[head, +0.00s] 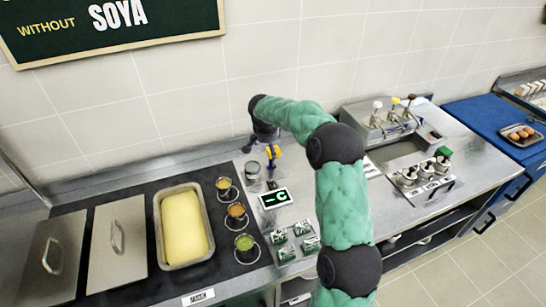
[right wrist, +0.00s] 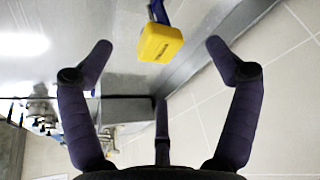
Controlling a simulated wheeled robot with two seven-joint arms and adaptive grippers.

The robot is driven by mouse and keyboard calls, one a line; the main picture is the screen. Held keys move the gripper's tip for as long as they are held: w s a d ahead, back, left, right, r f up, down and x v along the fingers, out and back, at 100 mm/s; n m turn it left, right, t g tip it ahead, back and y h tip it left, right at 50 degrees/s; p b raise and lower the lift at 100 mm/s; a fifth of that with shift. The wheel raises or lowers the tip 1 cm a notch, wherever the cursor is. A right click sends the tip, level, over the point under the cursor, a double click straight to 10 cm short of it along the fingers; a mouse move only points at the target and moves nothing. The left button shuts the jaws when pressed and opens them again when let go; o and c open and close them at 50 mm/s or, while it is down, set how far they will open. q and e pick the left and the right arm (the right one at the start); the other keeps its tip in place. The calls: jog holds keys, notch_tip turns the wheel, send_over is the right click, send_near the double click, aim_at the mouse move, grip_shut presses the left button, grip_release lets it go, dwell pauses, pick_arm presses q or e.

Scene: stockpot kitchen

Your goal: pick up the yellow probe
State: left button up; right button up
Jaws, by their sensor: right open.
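The yellow probe (head: 272,153) stands at the back of the counter, with a yellow head and a blue part below it. In the right wrist view the probe's yellow head (right wrist: 160,43) lies between my spread fingertips, with its blue part at the top edge of the picture. My right gripper (head: 260,138) is open and empty, just above and left of the probe in the head view. Its fingers also show spread in the right wrist view (right wrist: 160,50), with no visible contact with the probe. My left gripper is not in view.
Several green-white packets (head: 290,243), three cups with colored contents (head: 237,216) and a pan of yellow food (head: 183,190) are nearby. The tiled wall (head: 190,110) is close behind.

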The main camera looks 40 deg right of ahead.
jog(key=x, duration=0.5)
jog(key=shift+f+b, duration=0.15)
jog(key=shift+b, duration=0.2)
jog(key=shift+d+f, duration=0.3)
jog(key=shift+f, duration=0.2)
jog(key=b+x, duration=0.1)
jog(key=x, duration=0.3)
jog(key=shift+s+d, duration=0.1)
jog(key=c, duration=1.6)
